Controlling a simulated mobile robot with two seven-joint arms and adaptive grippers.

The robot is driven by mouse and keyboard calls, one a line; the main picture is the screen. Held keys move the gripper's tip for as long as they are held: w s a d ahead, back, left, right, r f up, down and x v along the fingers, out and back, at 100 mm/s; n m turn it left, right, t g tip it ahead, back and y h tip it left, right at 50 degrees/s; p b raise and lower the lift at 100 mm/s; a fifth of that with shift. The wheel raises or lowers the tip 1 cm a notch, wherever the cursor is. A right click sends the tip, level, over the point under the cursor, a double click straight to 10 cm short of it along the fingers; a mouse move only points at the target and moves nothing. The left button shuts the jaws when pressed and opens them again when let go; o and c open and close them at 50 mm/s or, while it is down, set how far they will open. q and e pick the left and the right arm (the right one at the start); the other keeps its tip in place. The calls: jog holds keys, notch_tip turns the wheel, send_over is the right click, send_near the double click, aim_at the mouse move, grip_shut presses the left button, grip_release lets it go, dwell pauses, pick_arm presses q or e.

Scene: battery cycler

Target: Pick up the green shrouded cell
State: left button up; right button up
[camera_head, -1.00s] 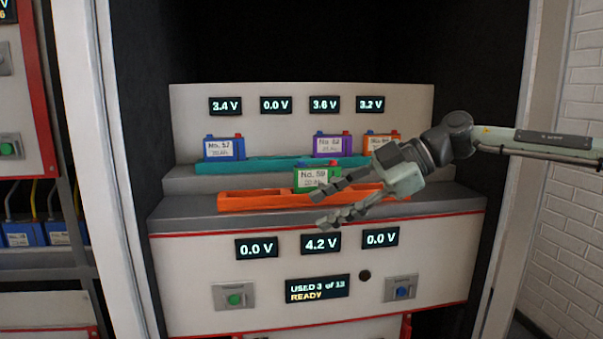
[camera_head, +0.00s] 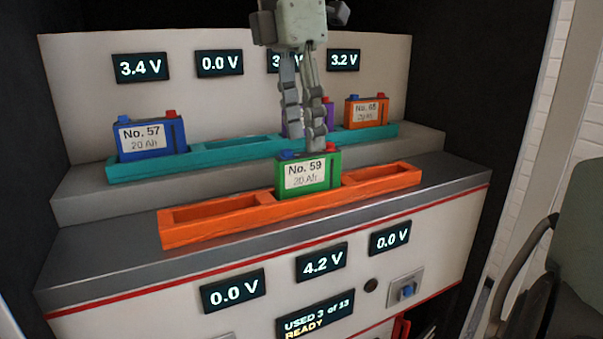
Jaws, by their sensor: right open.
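The green shrouded cell (camera_head: 308,176), labelled No. 59, 20 Ah, stands upright in the middle slot of the orange tray (camera_head: 210,228). It has a blue and a red terminal cap on top. My right gripper (camera_head: 315,148) comes down from above, fingers pointing down over the cell's top. It is open, its fingers only a little apart, and it holds nothing. Whether the fingertips touch the cell I cannot tell. My left gripper is not in view.
Behind, a teal tray (camera_head: 235,153) holds a blue cell (camera_head: 150,138), a purple cell mostly hidden behind my gripper, and an orange cell (camera_head: 367,111). The orange tray's side slots are empty. Voltage displays (camera_head: 322,262) line the front panel.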

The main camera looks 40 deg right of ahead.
aim_at(308, 153)
jog(key=f, duration=0.2)
jog(key=d+f, duration=0.1)
jog(key=f, duration=0.2)
jog(key=shift+f, duration=0.3)
grip_shut()
